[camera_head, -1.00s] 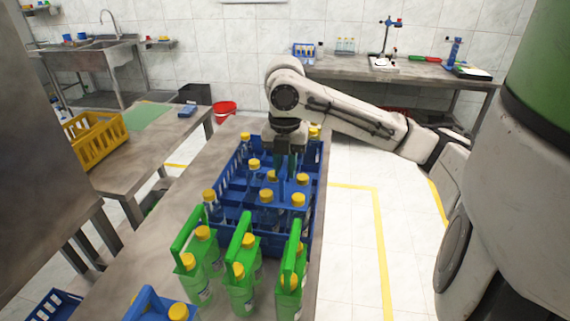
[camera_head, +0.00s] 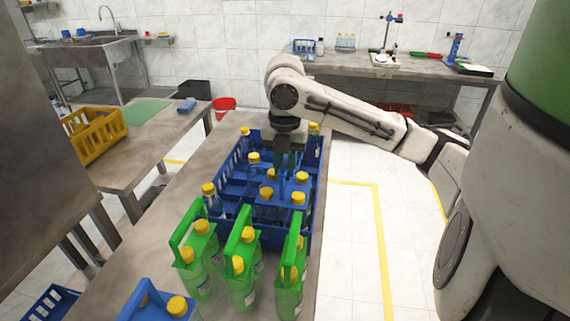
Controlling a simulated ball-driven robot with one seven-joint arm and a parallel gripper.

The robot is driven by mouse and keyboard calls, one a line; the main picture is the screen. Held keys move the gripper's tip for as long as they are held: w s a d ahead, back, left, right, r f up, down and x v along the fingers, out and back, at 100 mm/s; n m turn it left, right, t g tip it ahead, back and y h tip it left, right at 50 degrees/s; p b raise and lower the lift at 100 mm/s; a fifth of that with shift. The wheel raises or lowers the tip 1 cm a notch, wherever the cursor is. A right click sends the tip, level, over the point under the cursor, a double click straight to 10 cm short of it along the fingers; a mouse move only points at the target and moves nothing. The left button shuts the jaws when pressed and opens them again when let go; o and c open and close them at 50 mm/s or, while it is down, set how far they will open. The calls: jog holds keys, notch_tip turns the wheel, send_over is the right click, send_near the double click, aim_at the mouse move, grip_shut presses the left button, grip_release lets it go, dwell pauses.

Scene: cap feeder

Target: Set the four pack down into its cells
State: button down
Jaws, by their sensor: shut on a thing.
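My gripper (camera_head: 287,162) points straight down over the blue crate (camera_head: 312,152) and is shut on the four pack's handle (camera_head: 283,185). The four pack (camera_head: 284,207) is a blue carrier of clear bottles with yellow caps. It hangs upright in the near right part of the crate, below my gripper. Its lower part is hidden by the green carriers and the crate wall, so I cannot tell whether it touches the crate floor.
Several green carriers (camera_head: 243,275) stand close in front of the crate. Another blue carrier (camera_head: 150,302) is at the lower left. The bench left of the crate is clear.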

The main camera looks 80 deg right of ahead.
jog(key=shift+f+b, duration=0.35)
jog(key=shift+f, duration=0.15)
jog(key=c, duration=1.3)
grip_release()
jog(key=o, duration=0.4)
jog(key=shift+o, duration=0.2)
jog(key=shift+f, duration=0.1)
notch_tip(320, 180, up, 11)
jog(key=shift+f+p, duration=0.1)
jog(key=shift+p, duration=0.4)
jog(key=shift+w, duration=0.1)
